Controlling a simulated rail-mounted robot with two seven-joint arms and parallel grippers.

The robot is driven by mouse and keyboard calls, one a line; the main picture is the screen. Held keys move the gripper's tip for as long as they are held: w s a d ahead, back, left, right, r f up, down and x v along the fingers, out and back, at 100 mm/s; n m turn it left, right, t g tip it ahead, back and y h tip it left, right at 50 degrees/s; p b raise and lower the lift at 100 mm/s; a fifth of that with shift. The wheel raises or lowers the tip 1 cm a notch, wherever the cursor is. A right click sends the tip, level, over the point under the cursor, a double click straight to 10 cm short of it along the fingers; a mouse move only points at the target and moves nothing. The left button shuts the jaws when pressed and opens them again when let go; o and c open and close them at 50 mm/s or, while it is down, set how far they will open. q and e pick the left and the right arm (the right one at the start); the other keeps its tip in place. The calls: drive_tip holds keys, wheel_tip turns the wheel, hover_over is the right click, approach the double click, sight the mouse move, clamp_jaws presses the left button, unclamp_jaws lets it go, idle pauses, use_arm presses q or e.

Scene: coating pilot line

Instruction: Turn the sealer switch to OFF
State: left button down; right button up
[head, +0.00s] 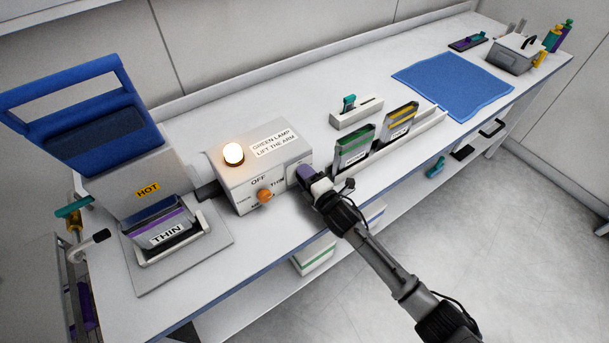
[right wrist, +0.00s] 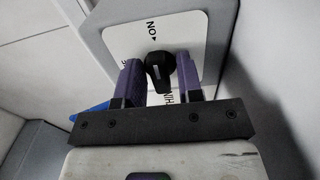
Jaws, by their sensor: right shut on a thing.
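The sealer's grey control box (head: 235,191) stands on the bench with a glowing lamp (head: 233,153) on top. Its front has an orange knob (head: 264,196) with "OFF" printed above it. My right gripper (head: 307,176) is at the box's right end. In the right wrist view, its purple fingers (right wrist: 157,82) are shut on a black knob (right wrist: 160,70) on a white plate (right wrist: 184,33). "ON" is printed on this plate; other lettering is partly hidden by the fingers. The knob's exact pointing direction is unclear. The black knob is hidden in the head view. My left gripper is out of view.
A sealer marked "HOT" (head: 148,189) stands left of the box, with a "THIN" pouch (head: 167,234) before it. Pouches (head: 354,150) in a white rack stand just right of my gripper. A blue mat (head: 455,85) lies farther right.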

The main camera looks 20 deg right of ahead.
drive_tip(key=n, duration=0.9)
drive_tip(key=n+p, duration=0.1)
drive_tip(key=n, duration=0.2)
drive_tip(key=shift+r+n, duration=0.1)
drive_tip(key=shift+n, duration=0.2)
drive_tip(key=n+p, duration=0.1)
drive_tip(key=n, duration=0.3)
drive_tip(key=shift+n, duration=0.4)
drive_tip(key=o, duration=1.1)
